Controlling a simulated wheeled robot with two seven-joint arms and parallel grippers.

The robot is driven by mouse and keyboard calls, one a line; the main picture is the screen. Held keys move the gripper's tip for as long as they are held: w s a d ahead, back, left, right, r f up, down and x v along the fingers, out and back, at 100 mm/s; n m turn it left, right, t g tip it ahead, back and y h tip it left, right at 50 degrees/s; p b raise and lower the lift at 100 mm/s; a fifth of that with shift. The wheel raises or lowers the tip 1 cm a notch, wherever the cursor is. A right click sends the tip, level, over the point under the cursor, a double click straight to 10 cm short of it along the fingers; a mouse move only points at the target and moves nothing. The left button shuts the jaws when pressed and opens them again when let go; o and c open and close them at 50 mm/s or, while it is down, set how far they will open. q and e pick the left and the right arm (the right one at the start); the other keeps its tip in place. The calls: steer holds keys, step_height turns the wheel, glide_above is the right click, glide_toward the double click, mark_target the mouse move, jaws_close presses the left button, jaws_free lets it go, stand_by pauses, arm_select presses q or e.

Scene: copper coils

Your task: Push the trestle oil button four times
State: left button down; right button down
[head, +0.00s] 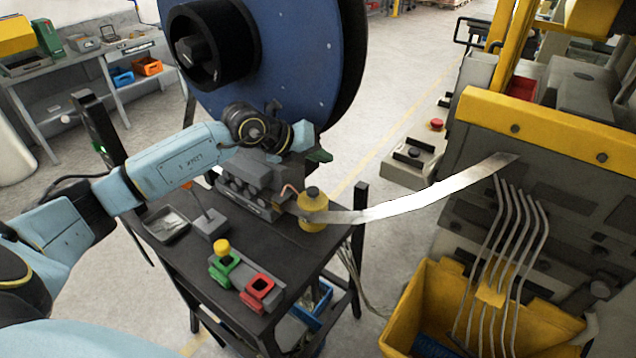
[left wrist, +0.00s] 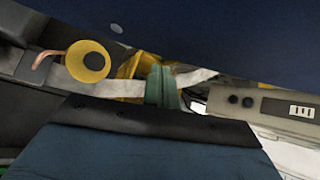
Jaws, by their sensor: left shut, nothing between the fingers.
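A yellow round pot with a dark knob on top (head: 313,205) stands near the far right edge of the dark trestle table (head: 190,262). It also shows from above in the left wrist view as a yellow disc with a dark centre (left wrist: 88,61). Which part is the oil button is not labelled. My left gripper (head: 319,156) is above and slightly beyond the pot, apart from it. Its green fingers (left wrist: 163,87) are shut and empty, to the right of the pot in the wrist view. My right gripper is not in view.
A pale metal strip (head: 430,200) runs from beside the pot to the grey-yellow machine (head: 560,130). A large blue reel (head: 290,60) stands behind my arm. Green (head: 224,266) and red (head: 259,288) square holders and a yellow knob (head: 221,247) sit at the table's front.

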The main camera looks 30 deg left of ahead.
arm_select(q)
steer(key=a, duration=0.1)
steer(key=a+y, duration=0.1)
steer(key=a, duration=0.1)
steer(key=shift+w+a+r+y, duration=0.15)
steer(key=shift+w+a+y, duration=0.1)
steer(key=shift+a+y, duration=0.05)
glide_above(309, 192)
step_height(309, 192, down, 6)
steer(key=shift+r, duration=0.1)
step_height(309, 192, down, 2)
steer(key=shift+f+b, duration=0.15)
steer(key=shift+b, duration=0.5)
steer(key=shift+f+b, duration=0.3)
steer(key=shift+f, duration=0.1)
stand_by(1.4)
steer(key=shift+f+b, duration=0.3)
steer(key=shift+f, duration=0.1)
